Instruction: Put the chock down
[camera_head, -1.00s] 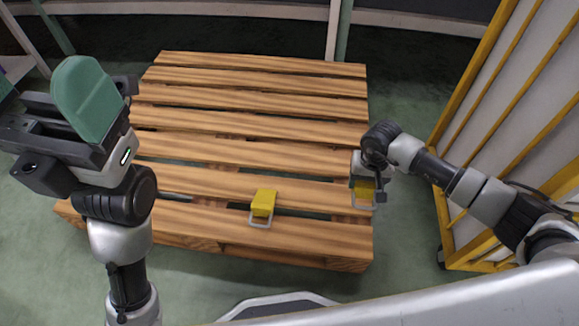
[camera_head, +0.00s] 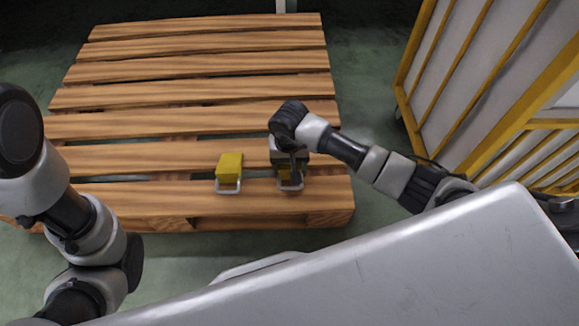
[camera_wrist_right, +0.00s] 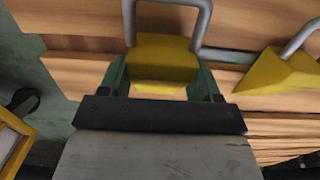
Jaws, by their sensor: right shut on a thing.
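A yellow chock (camera_wrist_right: 163,58) with a grey metal handle is between the fingers of my right gripper (camera_wrist_right: 160,85), which is shut on it. In the head view my right gripper (camera_head: 289,172) is over the front right part of the wooden pallet (camera_head: 270,207), and the held chock (camera_head: 287,177) is mostly hidden beneath it. Whether it touches the boards I cannot tell. A second yellow chock (camera_head: 230,167) with a handle lies on the pallet just to the left; it also shows in the wrist view (camera_wrist_right: 268,74). My left gripper is out of the head view.
A cage with yellow frame and grey panels (camera_head: 470,75) stands right of the pallet, with green floor (camera_head: 370,110) between. The pallet's back and left boards are bare. Gaps run between the boards.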

